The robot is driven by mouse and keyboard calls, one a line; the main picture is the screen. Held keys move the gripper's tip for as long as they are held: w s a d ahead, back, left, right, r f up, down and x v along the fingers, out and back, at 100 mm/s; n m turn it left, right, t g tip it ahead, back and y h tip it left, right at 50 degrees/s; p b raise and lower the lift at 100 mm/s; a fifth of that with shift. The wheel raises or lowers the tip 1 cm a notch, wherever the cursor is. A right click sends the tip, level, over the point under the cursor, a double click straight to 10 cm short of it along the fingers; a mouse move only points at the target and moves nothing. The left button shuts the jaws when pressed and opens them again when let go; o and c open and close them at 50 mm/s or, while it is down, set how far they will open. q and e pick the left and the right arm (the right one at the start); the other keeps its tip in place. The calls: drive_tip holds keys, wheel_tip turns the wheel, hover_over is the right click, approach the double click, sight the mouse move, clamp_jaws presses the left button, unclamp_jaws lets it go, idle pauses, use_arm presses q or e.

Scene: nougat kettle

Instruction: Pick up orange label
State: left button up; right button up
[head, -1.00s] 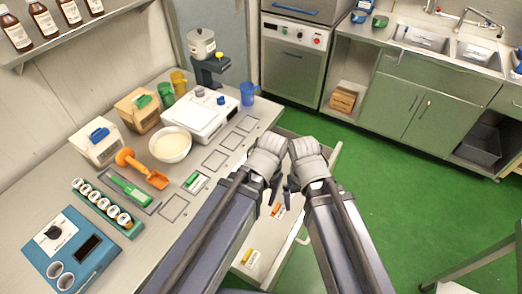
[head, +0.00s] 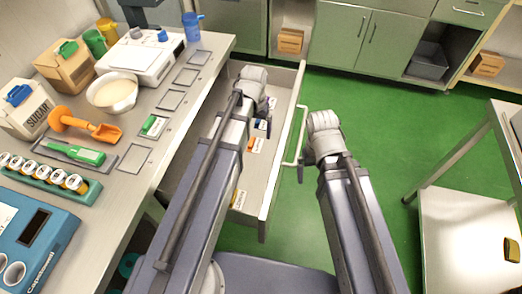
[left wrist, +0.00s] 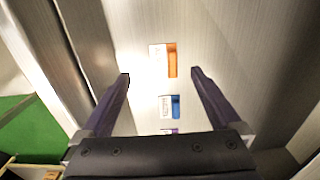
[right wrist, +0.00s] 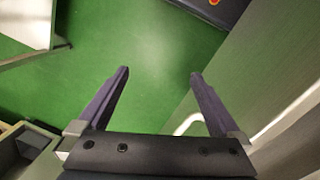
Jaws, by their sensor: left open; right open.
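The orange label (head: 256,145), a white card with an orange end, lies flat on the open drawer's floor. It also shows in the left wrist view (left wrist: 162,60), just beyond the fingertips and roughly centred between them. My left gripper (left wrist: 160,75) is open and empty above the drawer, pointing down. A blue label (left wrist: 169,106) lies between its fingers in that view, with a purple label (left wrist: 168,131) partly hidden by the gripper body. My right gripper (right wrist: 158,73) is open and empty over the green floor, outside the drawer front.
The drawer (head: 283,150) has raised walls and a front handle (head: 299,135). A yellow label (head: 239,199) lies at its near end. The counter (head: 175,125) with a bowl (head: 112,93) and orange scoop (head: 85,124) is at left. A table (head: 465,215) stands right.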

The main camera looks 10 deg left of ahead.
sight(255, 146)
use_arm(q)
drive_tip(key=shift+f+b, duration=1.3)
drive_tip(key=shift+f, duration=0.1)
drive_tip(key=f+b, duration=0.3)
drive_tip(key=w+f+b, duration=0.1)
drive_tip(key=f+b, duration=0.1)
drive_tip(key=shift+a, duration=0.3)
drive_tip(key=c, duration=1.4)
drive_tip(key=shift+r, duration=0.2)
